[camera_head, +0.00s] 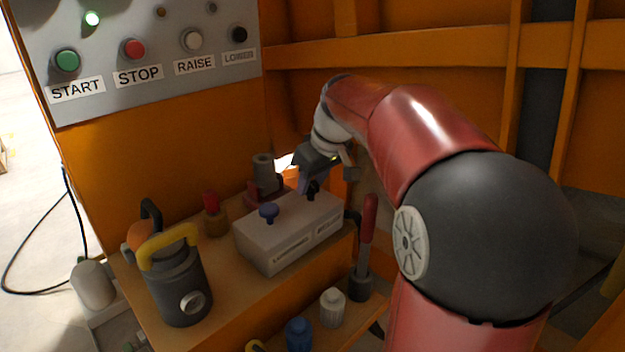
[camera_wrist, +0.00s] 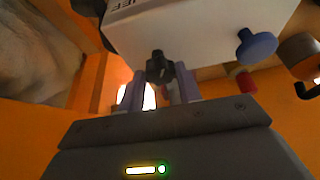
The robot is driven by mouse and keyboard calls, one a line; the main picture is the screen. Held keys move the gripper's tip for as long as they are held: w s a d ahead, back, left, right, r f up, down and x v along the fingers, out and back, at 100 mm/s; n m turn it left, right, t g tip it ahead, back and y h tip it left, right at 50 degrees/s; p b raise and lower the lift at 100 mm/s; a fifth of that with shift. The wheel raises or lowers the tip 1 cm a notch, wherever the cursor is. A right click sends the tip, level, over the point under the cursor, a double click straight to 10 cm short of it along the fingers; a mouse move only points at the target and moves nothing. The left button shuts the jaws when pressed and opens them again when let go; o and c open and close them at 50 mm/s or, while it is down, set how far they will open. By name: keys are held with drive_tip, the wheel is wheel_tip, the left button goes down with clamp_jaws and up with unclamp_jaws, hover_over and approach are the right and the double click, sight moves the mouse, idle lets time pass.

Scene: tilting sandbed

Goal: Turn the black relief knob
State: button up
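The black relief knob (camera_wrist: 160,67) stands on a pale grey block (camera_wrist: 190,30) whose label partly reads "IEF" in the wrist view. In the head view, the knob (camera_head: 313,188) is at the block's (camera_head: 285,238) far right end, partly covered by my gripper. My gripper (camera_wrist: 159,82) is open, with one finger on each side of the black knob and visible gaps between. Whether the fingertips touch it is unclear.
A red-handled lever (camera_head: 368,235) stands right of the block. A dark cylinder with a yellow handle (camera_head: 180,285) and a red-topped fitting (camera_head: 213,214) stand left. The grey START/STOP panel (camera_head: 150,95) is above. Orange walls (camera_head: 420,60) enclose the back.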

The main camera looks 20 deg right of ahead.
drive_tip(key=shift+c, duration=0.6)
drive_tip(key=shift+m, duration=0.3)
drive_tip(key=m+h, duration=0.1)
drive_tip(key=m, duration=0.2)
drive_tip(key=shift+a+m+h, duration=0.2)
drive_tip(key=shift+m+h, duration=0.2)
drive_tip(key=m+h, duration=0.1)
drive_tip(key=m, duration=0.3)
drive_tip(key=shift+w+a+m+h, duration=0.1)
drive_tip(key=shift+m+h, duration=0.2)
drive_tip(key=shift+h, duration=0.1)
drive_tip(key=m+g+h, duration=0.1)
drive_tip(key=m, duration=0.3)
drive_tip(key=shift+a, duration=0.1)
drive_tip(key=shift+w+m+g+h, duration=0.1)
drive_tip(key=shift+m+g+h, duration=0.3)
drive_tip(key=shift+m, duration=0.8)
drive_tip(key=shift+m+g+h, duration=0.2)
drive_tip(key=shift+m+g, duration=0.3)
drive_tip(key=shift+m, duration=0.7)
